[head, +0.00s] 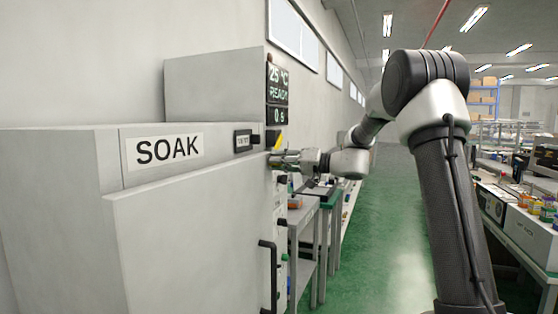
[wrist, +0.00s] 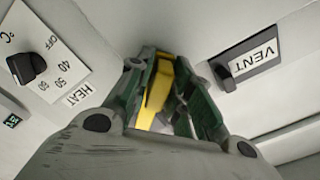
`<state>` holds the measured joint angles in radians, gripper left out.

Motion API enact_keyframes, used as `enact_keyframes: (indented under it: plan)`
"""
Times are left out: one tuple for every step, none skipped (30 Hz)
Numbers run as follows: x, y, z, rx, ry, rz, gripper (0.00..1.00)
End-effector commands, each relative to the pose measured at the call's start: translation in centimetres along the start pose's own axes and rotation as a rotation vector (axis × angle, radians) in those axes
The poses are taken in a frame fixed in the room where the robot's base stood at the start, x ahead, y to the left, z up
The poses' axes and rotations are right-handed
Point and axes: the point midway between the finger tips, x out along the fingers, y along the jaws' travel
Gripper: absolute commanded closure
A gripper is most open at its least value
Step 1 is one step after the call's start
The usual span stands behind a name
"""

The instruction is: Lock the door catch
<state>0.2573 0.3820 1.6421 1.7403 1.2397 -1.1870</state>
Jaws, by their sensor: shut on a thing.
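A yellow lever (wrist: 158,88), which looks like the door catch, lies between the fingers of my gripper (wrist: 163,75) in the wrist view. My gripper is shut on it, and the fingers hide part of the lever and its mount. In the head view a bit of yellow (head: 278,141) shows just above my gripper (head: 274,159), at the right end of the grey SOAK cabinet (head: 60,160). The large door panel (head: 190,240) has a black bar handle (head: 268,275). I cannot tell whether the catch is engaged.
A black VENT switch (wrist: 249,60) sits right of the fingers, and a HEAT knob (wrist: 27,67) sits left. A display (head: 279,92) is above the catch. Grey tables (head: 310,215) stand beyond the cabinet. The green aisle floor (head: 390,220) is clear.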

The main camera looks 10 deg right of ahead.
Motion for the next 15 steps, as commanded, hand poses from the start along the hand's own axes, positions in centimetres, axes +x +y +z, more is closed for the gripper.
enact_keyframes:
  plan:
    - [-0.06, 0.18, 0.06, -0.005, -0.001, 0.003, 1.0]
    - [-0.06, 0.19, 0.06, -0.006, -0.001, 0.003, 1.0]
    - [-0.06, 0.21, 0.06, -0.008, -0.001, 0.003, 1.0]
    - [-0.07, 0.22, 0.06, -0.009, -0.001, 0.003, 1.0]
    - [-0.07, 0.22, 0.06, -0.01, -0.001, 0.003, 1.0]
    - [-0.07, 0.23, 0.06, -0.01, -0.001, 0.003, 1.0]
    - [-0.07, 0.23, 0.06, -0.01, -0.001, 0.004, 1.0]
    - [-0.07, 0.23, 0.06, -0.01, -0.002, 0.004, 1.0]
    - [-0.07, 0.24, 0.06, -0.01, -0.002, 0.004, 1.0]
    - [-0.07, 0.24, 0.06, -0.01, -0.002, 0.004, 1.0]
    - [-0.07, 0.24, 0.06, -0.01, -0.002, 0.004, 1.0]
    - [-0.07, 0.25, 0.07, -0.01, -0.002, 0.004, 1.0]
    - [-0.08, 0.25, 0.07, -0.01, -0.002, 0.004, 0.75]
    - [-0.08, 0.25, 0.07, -0.01, -0.002, 0.004, 0.7]
    - [-0.07, 0.24, 0.07, -0.01, -0.002, 0.004, 0.62]
